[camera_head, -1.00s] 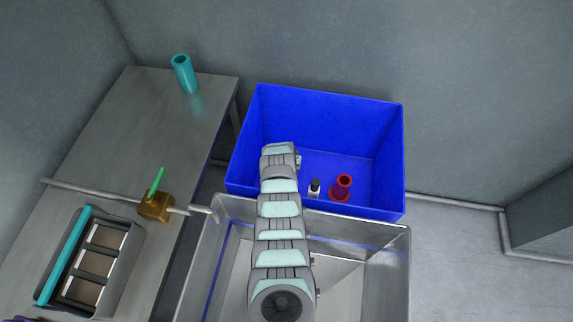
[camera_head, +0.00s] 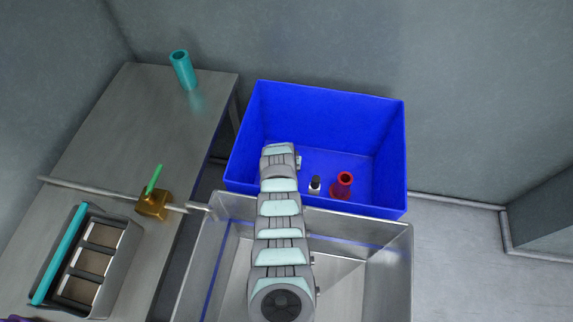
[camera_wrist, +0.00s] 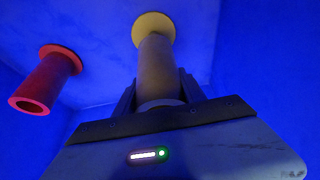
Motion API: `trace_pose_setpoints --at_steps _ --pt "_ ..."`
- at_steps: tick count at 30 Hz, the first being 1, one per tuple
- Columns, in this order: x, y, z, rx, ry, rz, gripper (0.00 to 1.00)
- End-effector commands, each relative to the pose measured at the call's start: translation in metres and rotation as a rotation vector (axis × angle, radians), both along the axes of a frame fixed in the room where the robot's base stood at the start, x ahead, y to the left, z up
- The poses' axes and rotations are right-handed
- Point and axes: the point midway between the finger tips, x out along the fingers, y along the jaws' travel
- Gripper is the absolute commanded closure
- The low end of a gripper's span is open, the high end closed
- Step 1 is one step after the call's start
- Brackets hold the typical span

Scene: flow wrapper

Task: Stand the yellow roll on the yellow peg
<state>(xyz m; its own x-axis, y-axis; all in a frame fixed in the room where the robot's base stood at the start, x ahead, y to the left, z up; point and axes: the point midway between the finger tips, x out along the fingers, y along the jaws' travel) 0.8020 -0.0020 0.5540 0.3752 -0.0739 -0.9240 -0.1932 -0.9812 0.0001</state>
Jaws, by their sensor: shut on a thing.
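In the wrist view my gripper (camera_wrist: 158,88) is shut on the yellow roll (camera_wrist: 157,62), which looks dull yellow-grey in the shade. The roll stands out lengthwise from the jaws, and its far end overlaps the round yellow flange (camera_wrist: 153,24) of the yellow peg on the blue floor. The peg's shaft is hidden. I cannot tell whether the roll touches the flange or how far it is over the peg. In the head view my arm hides the gripper, roll and yellow peg.
A red roll (camera_wrist: 46,84) stands on a red flange to the left; it also shows in the blue bin (camera_head: 330,105). A small black-and-white thing (camera_head: 315,187) is beside it. A metal tray (camera_head: 345,228) is in front, a table with a teal roll (camera_head: 183,70) at left.

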Motion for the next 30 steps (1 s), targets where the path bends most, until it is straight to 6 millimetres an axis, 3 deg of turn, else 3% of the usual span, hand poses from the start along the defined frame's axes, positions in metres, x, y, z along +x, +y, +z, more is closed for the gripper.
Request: trace_pose_setpoints --at_steps 14,30 --pt "0.000 0.000 -0.003 0.000 -0.001 0.000 1.00" --pt "-0.003 0.000 -0.030 0.000 0.006 0.001 1.00"
